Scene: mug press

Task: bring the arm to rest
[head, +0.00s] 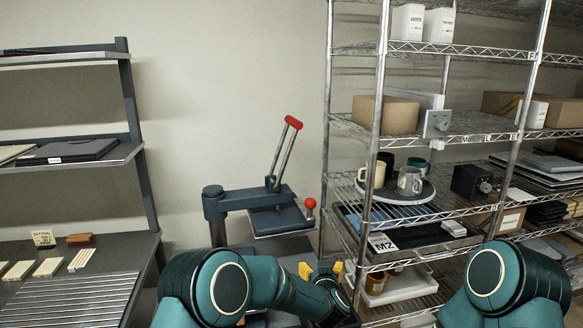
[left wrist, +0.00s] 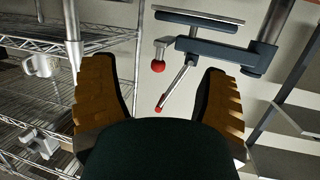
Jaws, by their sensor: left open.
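My left gripper (head: 325,272) is in front of the press at the lower middle of the head view, partly hidden by my own arm. In the left wrist view its two orange-padded fingers (left wrist: 160,85) are spread wide with nothing between them. The mug press (head: 255,195), dark blue-grey with a red-tipped lever (head: 286,150), stands behind the gripper. It appears upside down in the left wrist view (left wrist: 210,48), apart from the fingers. My right arm shows at the lower right, but its gripper is out of view.
Dark shelving (head: 140,170) stands on the left. Wall space is bare between them, above the press.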

